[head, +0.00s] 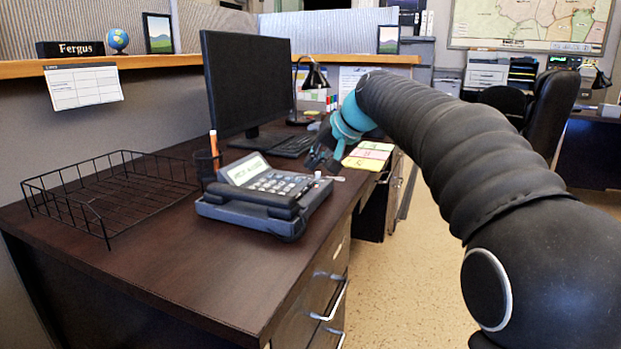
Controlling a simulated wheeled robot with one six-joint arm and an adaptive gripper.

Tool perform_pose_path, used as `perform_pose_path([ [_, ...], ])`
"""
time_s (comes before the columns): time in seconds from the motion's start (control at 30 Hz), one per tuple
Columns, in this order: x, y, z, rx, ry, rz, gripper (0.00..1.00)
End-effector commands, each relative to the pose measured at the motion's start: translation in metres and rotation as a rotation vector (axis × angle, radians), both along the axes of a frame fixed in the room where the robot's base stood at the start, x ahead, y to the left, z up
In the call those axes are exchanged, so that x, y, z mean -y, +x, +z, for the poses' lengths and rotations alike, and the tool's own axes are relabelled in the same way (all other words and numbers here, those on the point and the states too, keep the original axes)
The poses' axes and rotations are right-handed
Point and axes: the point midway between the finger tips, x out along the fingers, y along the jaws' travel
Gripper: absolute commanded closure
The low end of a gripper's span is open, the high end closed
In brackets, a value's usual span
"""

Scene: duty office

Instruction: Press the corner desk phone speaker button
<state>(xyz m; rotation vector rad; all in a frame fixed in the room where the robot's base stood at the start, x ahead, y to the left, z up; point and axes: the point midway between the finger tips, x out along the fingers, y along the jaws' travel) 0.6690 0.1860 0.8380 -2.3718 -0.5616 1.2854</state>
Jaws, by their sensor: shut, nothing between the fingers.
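The desk phone (262,190) sits on the dark wooden desk, near its right edge. It is dark grey-blue, with a lit display (245,172), a keypad and a handset along its near side. I cannot make out which key is the speaker button. My gripper (322,166) is at the far right side of the phone, pointing down and left, shut and empty. It is small and dark in this view, and I cannot tell whether it touches the phone.
A black wire tray (60,207) stands left of the phone. Behind the phone are a monitor (246,80), a keyboard (295,145) and a black lamp (315,78). Coloured notes (368,155) lie beyond my gripper. The floor right of the desk is clear.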

Motion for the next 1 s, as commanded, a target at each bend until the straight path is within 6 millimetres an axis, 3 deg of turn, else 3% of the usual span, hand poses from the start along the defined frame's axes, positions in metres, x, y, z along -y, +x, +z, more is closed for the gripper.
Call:
perform_pose_path([
  [0.33,0.000,0.000,0.032,-0.001,0.000,0.001,1.00],
  [1.0,0.000,0.000,0.032,0.000,0.000,0.000,1.00],
])
